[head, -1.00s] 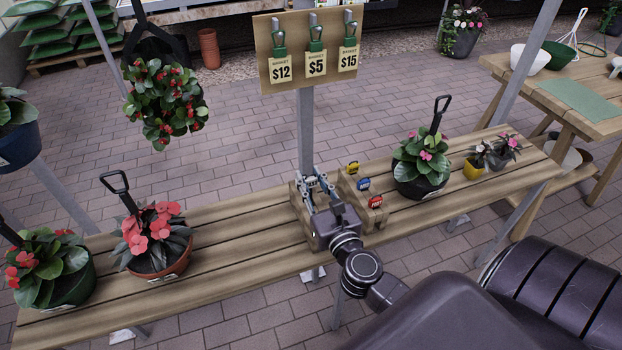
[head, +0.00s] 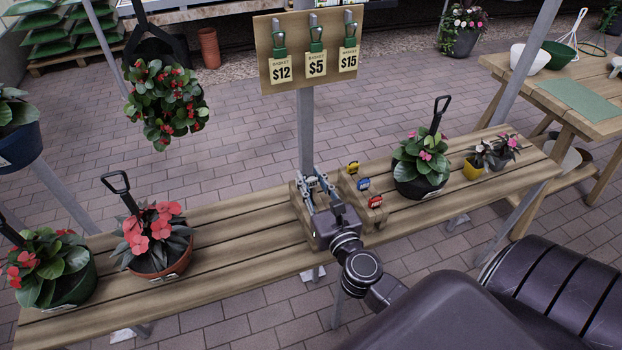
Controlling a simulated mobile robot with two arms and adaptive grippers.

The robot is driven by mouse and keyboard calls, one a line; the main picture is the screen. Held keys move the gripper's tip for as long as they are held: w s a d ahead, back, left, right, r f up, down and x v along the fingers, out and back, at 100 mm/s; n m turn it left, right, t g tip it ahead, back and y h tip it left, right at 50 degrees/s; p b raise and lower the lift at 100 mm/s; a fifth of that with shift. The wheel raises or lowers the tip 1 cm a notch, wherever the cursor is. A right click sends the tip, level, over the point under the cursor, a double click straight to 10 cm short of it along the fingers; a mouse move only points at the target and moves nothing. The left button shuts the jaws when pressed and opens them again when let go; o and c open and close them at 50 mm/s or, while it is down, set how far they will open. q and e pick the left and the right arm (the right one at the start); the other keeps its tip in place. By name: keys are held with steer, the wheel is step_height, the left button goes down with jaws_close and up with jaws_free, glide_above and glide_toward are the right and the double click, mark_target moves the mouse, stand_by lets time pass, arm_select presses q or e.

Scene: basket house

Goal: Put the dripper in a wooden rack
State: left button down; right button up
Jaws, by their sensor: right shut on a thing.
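The wooden rack (head: 345,188) stands on the slatted bench, with its wooden parts showing on both sides of my right gripper. Three small pieces, one yellow (head: 352,168), one blue (head: 362,184) and one red (head: 375,202), sit in a row along its right part. My right gripper (head: 318,183) is over the rack's left part, pointing away from me. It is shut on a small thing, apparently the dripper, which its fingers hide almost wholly. I cannot tell whether that thing touches the rack. My left gripper is not in view.
Potted flowers stand on the bench (head: 240,240) at the left and right. A post with a price board (head: 308,85) rises just behind the rack. A hanging plant (head: 165,105) is at the upper left.

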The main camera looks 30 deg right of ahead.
mark_target(312, 190)
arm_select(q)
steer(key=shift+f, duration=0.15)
arm_select(e)
steer(key=shift+f, duration=0.15)
